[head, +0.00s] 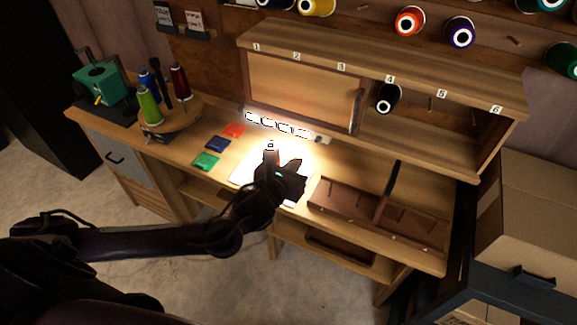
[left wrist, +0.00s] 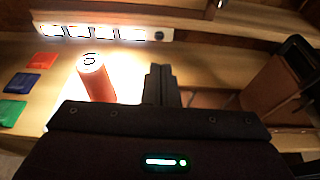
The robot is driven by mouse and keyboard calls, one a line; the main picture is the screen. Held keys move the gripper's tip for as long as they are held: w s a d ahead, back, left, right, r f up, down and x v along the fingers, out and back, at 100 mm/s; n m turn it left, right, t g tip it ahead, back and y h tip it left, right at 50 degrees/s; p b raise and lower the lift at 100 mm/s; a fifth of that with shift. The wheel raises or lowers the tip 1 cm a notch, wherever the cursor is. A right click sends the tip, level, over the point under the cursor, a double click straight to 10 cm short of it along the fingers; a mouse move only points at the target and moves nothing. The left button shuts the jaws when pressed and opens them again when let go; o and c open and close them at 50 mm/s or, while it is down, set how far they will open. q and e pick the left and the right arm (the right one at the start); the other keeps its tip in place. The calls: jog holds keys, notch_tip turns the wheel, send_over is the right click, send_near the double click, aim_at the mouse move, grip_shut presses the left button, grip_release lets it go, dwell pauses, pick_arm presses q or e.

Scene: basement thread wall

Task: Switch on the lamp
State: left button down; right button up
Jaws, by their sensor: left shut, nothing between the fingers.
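The lamp (head: 280,125) is a long strip with several glowing white segments, fixed low at the back of the bench under the shelf. It is lit and casts bright light on the bench top. It also shows in the left wrist view (left wrist: 95,33), with a small dark round switch (left wrist: 164,34) at its right end. My left gripper (head: 290,168) is over the bench in front of the lamp, apart from it. In the left wrist view its fingers (left wrist: 160,85) are together, empty, below the switch in the picture. My right gripper is not in view.
An orange cylinder (left wrist: 97,80) stands close left of my left fingers. Red, blue and green squares (head: 206,161) lie left on the bench. A brown slotted rack (head: 350,203) lies right. The numbered shelf (head: 370,70) overhangs the back. A spool stand (head: 185,130) is far left.

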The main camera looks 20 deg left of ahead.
pick_arm(q)
jog(key=s+r, duration=0.3)
jog(key=shift+s, duration=0.1)
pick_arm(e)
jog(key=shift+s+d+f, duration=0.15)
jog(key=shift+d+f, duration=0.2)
